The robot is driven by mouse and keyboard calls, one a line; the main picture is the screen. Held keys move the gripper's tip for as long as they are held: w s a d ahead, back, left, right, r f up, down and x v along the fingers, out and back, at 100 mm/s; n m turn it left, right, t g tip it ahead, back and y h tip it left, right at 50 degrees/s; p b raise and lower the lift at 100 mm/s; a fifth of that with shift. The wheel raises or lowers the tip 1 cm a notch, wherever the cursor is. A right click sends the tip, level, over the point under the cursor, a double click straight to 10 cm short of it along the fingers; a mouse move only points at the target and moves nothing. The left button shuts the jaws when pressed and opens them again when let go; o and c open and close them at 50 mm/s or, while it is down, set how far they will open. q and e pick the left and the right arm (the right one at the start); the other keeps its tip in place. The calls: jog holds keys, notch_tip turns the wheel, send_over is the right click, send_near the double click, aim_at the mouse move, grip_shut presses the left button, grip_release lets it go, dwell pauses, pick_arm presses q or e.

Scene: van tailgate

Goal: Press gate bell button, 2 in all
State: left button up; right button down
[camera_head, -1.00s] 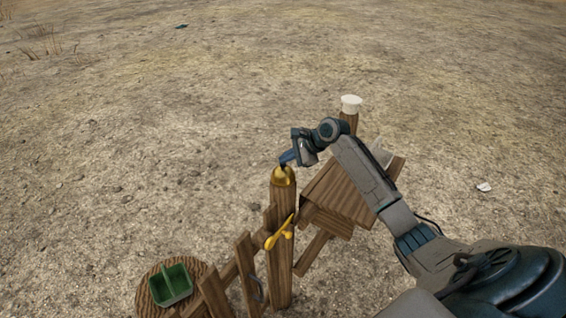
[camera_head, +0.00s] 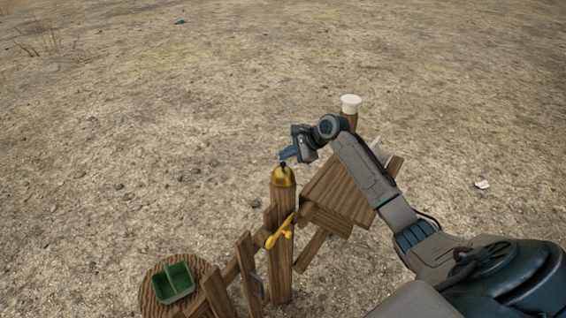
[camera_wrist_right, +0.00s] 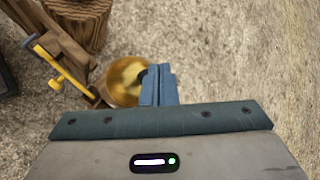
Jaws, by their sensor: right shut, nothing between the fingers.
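The gate bell is a brass dome (camera_head: 283,177) on top of a wooden gate post, with a small dark button (camera_head: 283,165) at its crown. My right gripper (camera_head: 285,155) is shut and empty, its blue fingertips just above the button with a small gap showing in the head view. In the right wrist view the shut fingers (camera_wrist_right: 158,85) stand in front of the right part of the brass bell (camera_wrist_right: 124,82) and partly hide the dark button. My left gripper is in neither view.
A yellow latch handle (camera_head: 280,232) sits on the post below the bell. A wooden box (camera_head: 340,190) and a white-capped post (camera_head: 350,104) stand to the right. A green tray (camera_head: 171,284) rests on a stump at lower left. Open ground lies beyond.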

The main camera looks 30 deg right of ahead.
notch_tip(320, 180, up, 5)
jog(key=p, duration=0.4)
jog(key=shift+p, duration=0.4)
dwell(2.3)
